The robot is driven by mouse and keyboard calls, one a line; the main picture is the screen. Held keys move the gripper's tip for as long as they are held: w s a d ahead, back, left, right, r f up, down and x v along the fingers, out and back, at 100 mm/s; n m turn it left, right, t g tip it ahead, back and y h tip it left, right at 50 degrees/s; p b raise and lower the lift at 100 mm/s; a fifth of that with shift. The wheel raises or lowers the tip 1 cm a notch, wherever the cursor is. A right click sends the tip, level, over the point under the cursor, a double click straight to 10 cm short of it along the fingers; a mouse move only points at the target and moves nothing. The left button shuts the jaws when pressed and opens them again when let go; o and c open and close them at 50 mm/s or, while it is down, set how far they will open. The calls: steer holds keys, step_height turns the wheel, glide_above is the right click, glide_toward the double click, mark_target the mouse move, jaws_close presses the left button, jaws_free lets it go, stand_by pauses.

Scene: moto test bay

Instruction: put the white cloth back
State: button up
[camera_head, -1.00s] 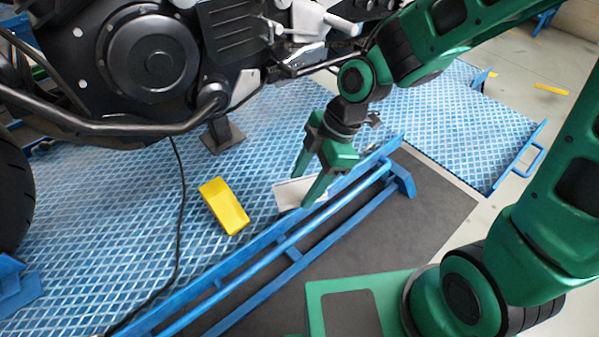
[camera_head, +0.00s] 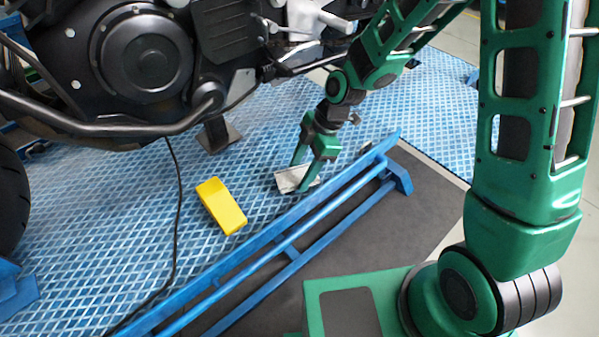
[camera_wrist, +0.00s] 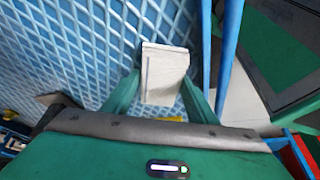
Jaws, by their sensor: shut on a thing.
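The white cloth (camera_head: 288,181) is a small, flat, folded pale rectangle over the blue diamond-plate platform, just behind the blue rail. My gripper (camera_head: 299,177) points down and is shut on the cloth, with a green finger on either side. In the wrist view the cloth (camera_wrist: 165,72) sits between the two fingertips (camera_wrist: 162,82), over the blue plate. I cannot tell whether the cloth touches the plate or hangs a little above it.
A yellow block (camera_head: 221,205) lies on the platform (camera_head: 120,230) left of the cloth. A black cable (camera_head: 178,215) runs farther left. The blue rail (camera_head: 270,237) borders the platform's front. The motorcycle (camera_head: 150,60) overhangs the back. Dark floor mat (camera_head: 400,220) lies in front.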

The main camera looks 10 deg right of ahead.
steer(key=shift+f, duration=0.75)
steer(key=shift+s, duration=0.1)
steer(key=o, duration=1)
steer(key=shift+r, duration=0.1)
steer(key=v, duration=1.2)
steer(key=s+d+r+m+t+h, duration=0.1)
steer(key=s+d+r+m+h, duration=0.2)
steer(key=d+m, duration=0.65)
steer(key=s+d+r+m, duration=0.2)
steer(key=s+d+m, duration=0.3)
steer(key=s+d, duration=0.1)
steer(key=s+d+r+m, duration=0.2)
steer(key=s+d+m, duration=0.4)
steer(key=s+d, duration=0.1)
steer(key=s+d+r+m+h, duration=0.1)
steer(key=s+d+r+m, duration=0.1)
steer(key=s+d+m, duration=0.4)
steer(key=shift+s+d+r, duration=0.1)
steer(key=shift+s+d, duration=0.2)
steer(key=shift+d, duration=0.2)
